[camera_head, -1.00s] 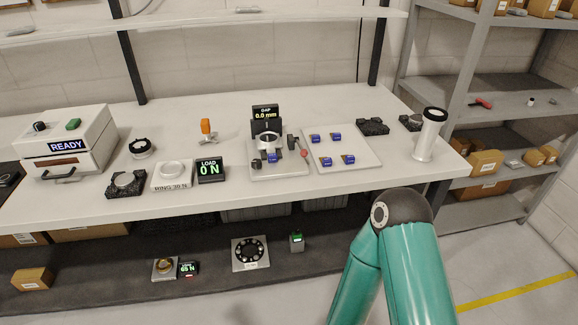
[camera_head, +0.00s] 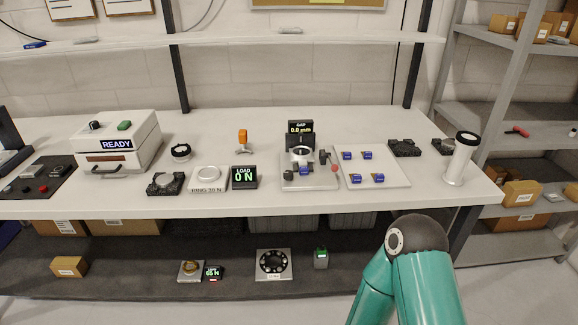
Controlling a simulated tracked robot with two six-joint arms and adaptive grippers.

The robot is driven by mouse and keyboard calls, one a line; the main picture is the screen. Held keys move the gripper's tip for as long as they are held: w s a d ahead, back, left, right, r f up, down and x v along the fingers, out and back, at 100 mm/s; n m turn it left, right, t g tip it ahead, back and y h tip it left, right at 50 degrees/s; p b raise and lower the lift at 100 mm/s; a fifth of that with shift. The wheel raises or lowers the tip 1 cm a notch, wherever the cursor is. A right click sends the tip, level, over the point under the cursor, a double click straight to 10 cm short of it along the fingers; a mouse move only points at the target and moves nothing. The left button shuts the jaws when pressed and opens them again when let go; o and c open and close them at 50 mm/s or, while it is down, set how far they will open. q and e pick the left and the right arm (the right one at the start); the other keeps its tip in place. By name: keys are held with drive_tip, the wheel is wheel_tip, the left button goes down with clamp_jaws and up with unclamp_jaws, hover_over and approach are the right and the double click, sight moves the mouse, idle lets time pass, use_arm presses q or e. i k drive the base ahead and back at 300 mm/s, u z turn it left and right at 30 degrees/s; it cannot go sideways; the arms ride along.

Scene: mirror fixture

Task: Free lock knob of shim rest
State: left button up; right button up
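A fixture on a light base plate (camera_head: 311,184) stands mid-bench, with a small display (camera_head: 300,128) reading "GAP 0.0 mm" at its back. It carries a ring-shaped part (camera_head: 301,154), a blue piece (camera_head: 304,171) and a small dark knob (camera_head: 288,174) at the front left. A lever with a red ball end (camera_head: 334,167) is at its right. Which part is the lock knob of the shim rest is too small to tell. Neither gripper is in view. Only a teal link of my own arm shows at the lower right, in front of the bench.
A pale tray (camera_head: 374,167) with several blue pieces lies right of the fixture. A "LOAD 0 N" display (camera_head: 244,177) and a ring stand (camera_head: 209,179) are left. A white cylinder (camera_head: 460,159) stands at the bench's right end. The "READY" box (camera_head: 118,141) is far left.

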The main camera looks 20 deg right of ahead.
sight(288, 175)
drive_tip(key=i, duration=0.8)
drive_tip(key=z, duration=0.2)
drive_tip(key=k, duration=0.9)
drive_tip(key=u, duration=0.2)
drive_tip(key=i, duration=0.9)
drive_tip(key=z, duration=0.05)
